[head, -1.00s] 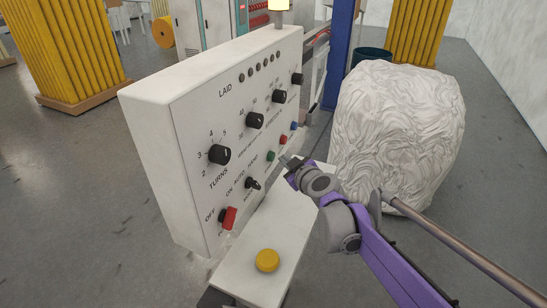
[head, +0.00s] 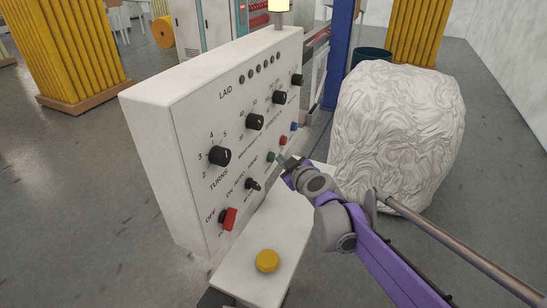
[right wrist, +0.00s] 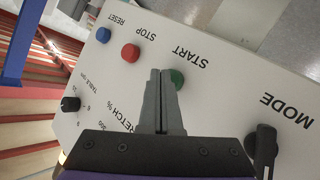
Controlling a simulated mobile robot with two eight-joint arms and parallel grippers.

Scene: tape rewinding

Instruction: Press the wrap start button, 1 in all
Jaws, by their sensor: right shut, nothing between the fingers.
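The green start button (head: 270,157) sits on the front of the white control panel (head: 180,120), left of the red stop button (head: 283,140) and the blue reset button (head: 294,126). My right gripper (head: 282,160) is shut and empty, its tips close to the green button. In the right wrist view the shut fingers (right wrist: 167,80) point at the panel, and the green button (right wrist: 177,79) shows just right of the tips, partly hidden by them. I cannot tell whether the tips touch it. My left gripper is not in view.
A yellow button (head: 267,260) stands on the white ledge in front of the panel. A red switch (head: 228,218) and black knobs, including the mode knob (right wrist: 265,145), stick out of the panel. A large white wrapped bundle (head: 400,125) stands at the right, behind my arm.

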